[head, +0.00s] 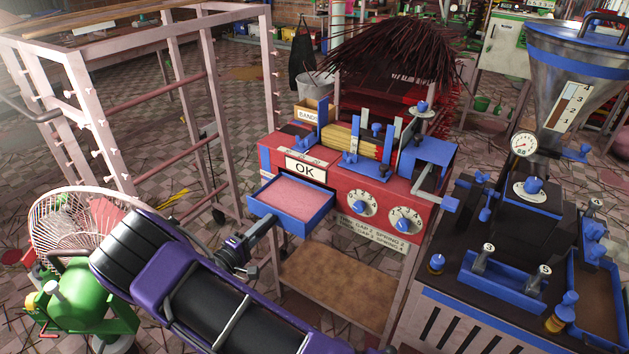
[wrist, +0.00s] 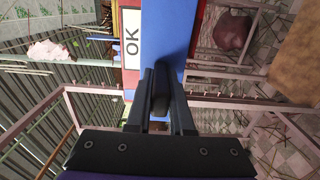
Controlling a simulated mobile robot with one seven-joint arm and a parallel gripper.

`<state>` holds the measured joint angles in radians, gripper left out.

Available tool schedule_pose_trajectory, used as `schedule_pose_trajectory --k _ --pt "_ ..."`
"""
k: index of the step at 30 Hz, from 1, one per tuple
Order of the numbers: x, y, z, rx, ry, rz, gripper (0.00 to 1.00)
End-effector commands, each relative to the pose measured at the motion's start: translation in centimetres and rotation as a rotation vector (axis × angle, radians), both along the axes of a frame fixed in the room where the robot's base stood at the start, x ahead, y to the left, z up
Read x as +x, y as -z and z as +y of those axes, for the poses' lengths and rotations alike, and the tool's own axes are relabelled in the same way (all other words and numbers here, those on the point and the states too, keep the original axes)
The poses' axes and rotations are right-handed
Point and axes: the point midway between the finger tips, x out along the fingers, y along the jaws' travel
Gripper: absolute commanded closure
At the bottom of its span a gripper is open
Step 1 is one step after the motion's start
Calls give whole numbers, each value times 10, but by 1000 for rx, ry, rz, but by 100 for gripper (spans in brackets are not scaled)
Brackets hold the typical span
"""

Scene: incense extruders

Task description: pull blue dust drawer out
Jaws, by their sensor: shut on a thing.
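The blue dust drawer (head: 315,224) sticks out of the front of the red machine (head: 330,180), below its OK sign. It holds pinkish dust. My gripper (head: 270,226) is at the drawer's front left side. In the wrist view my gripper (wrist: 160,98) is shut on a dark handle (wrist: 159,92) in front of the blue drawer face (wrist: 166,35). The OK sign (wrist: 131,47) shows beside the drawer there. The fingertips are small and partly hidden in the head view.
A green fan (head: 90,295) with a wire cage stands at the lower left, close to my arm. A pink metal rack (head: 222,110) stands behind it. A black machine with a steel hopper (head: 570,70) stands at the right. A brown shelf (head: 335,285) lies below the drawer.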

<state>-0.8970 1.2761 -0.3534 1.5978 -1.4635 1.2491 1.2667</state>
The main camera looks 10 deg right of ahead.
Motion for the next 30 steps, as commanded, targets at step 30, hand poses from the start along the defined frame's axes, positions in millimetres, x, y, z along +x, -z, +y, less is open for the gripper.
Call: schedule_pose_trajectory --k 30 --pt "-24 -3 24 -2 0 -2 100"
